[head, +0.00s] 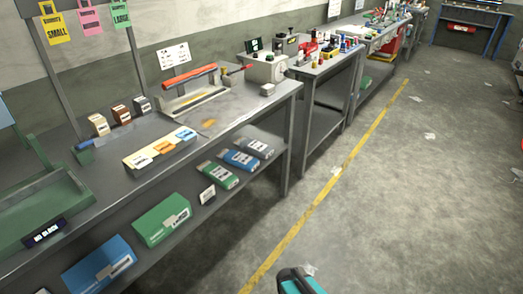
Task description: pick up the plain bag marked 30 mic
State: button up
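No marking that reads 30 mic is legible in the head view, so I cannot tell which item is the plain bag. Three flat packs with small labels lie in a row on the lower shelf: a green pack (217,175), a blue pack (240,160) and a grey pack (259,147). A small dark item with a white label (207,195) stands beside them, its print too small to read. Part of my arm, teal and black, shows at the bottom edge; my gripper's fingers are not visible.
A grey bench (235,116) runs along the left wall, with a tray of labelled packets (160,149) and a sealer-like tool (190,78) on top. A green box (162,220) and blue box (98,266) sit on the lower shelf. Floor right of the yellow line (335,174) is mostly clear.

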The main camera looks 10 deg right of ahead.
aim_at(263, 150)
jog(key=u, duration=0.4)
jog(key=i, duration=1)
jog(key=u, duration=0.55)
